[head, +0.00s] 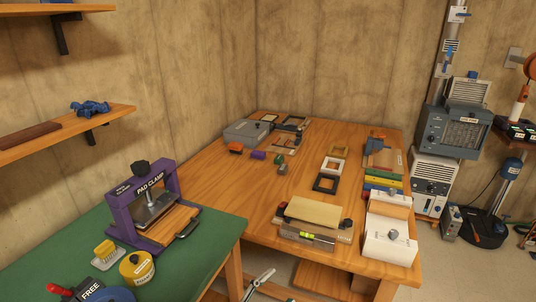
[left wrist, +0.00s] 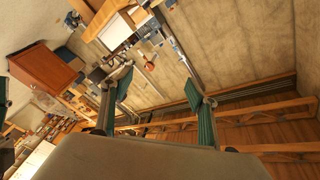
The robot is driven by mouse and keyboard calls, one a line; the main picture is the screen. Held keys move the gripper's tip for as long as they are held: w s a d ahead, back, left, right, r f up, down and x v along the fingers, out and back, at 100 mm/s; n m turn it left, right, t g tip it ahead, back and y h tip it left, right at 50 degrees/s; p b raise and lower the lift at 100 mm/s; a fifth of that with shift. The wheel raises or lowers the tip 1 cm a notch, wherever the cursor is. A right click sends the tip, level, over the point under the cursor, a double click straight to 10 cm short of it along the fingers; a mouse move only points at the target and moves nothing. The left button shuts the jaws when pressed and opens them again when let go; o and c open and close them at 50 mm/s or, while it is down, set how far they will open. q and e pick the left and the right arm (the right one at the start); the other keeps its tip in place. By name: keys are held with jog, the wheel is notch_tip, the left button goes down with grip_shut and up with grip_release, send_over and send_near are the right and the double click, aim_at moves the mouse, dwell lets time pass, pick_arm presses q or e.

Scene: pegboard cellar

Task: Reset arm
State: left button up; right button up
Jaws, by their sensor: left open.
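My left gripper (left wrist: 158,92) shows in the left wrist view, its two green-padded fingers spread wide apart. It is open, with nothing between the fingers; only the distant wall and ceiling beams show past them. The picture there is tilted, and the gripper touches nothing that I can see. Neither gripper shows in the head view. My right gripper is in no view.
A wooden table (head: 230,190) holds frames, a grey box (head: 247,132), a sanding block with a level (head: 312,212) and a white box (head: 390,240). A green bench (head: 200,262) carries a purple pad clamp (head: 122,205). Wall shelves (head: 60,135) jut out at left.

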pick_arm(q)
jog(key=s+a+f+n+g+y, duration=0.1)
jog(key=s+a+f+n+y, duration=0.4)
jog(key=a, duration=0.7)
jog(key=s+a+f+n+g+y, duration=0.2)
jog(key=s+a+f+n+y, duration=0.4)
jog(key=s+a+f+n, duration=0.3)
jog(key=s+a+f, duration=0.3)
jog(key=shift+s+a+f, duration=0.2)
jog(key=shift+s+f, duration=0.1)
jog(key=shift+f, duration=0.1)
dwell(2.1)
